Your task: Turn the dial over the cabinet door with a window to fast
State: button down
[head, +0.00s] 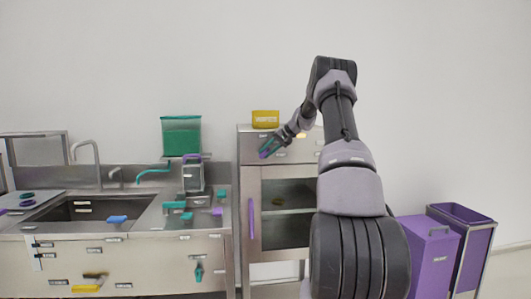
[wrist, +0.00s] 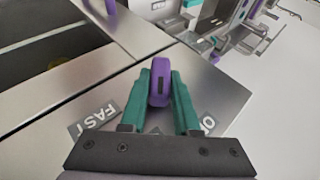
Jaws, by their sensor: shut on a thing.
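The purple dial (wrist: 159,84) sits on the steel panel above the cabinet door. In the wrist view the two green fingers of my gripper (wrist: 160,88) are shut on it, one on each side. A grey FAST label (wrist: 93,117) lies to the left of the fingers, and a second label (wrist: 206,124), partly hidden, to the right. In the head view my gripper (head: 268,150) is at the panel over the cabinet door with a window (head: 290,222). The dial is small there and mostly covered by the fingers.
The door has a purple vertical handle (head: 252,218) on its left. A yellow box (head: 265,118) stands on the cabinet. A sink counter (head: 110,245) with taps and a green container (head: 181,136) is to the left. Purple bins (head: 430,262) stand at the right.

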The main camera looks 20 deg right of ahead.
jog(key=t+y, duration=0.1)
jog(key=m+t+y, duration=0.1)
jog(key=y, duration=0.1)
jog(key=d+y, duration=0.1)
jog(key=y, duration=0.1)
jog(key=shift+f+m+t, duration=0.25)
jog(key=shift+m+t, duration=0.15)
jog(key=shift+f+m+t+y, duration=0.15)
jog(key=shift+m+t+y, duration=0.4)
jog(key=shift+y, duration=0.4)
jog(key=shift+f+m+t+y, duration=0.1)
jog(key=shift+m+t+y, duration=0.25)
jog(key=shift+t+y, duration=0.45)
jog(key=shift+y, duration=0.25)
jog(key=c, duration=0.6)
grip_release()
jog(key=shift+c, duration=0.2)
jog(key=shift+a+f, duration=0.1)
jog(key=shift+f, duration=0.1)
jog(key=shift+s, duration=0.1)
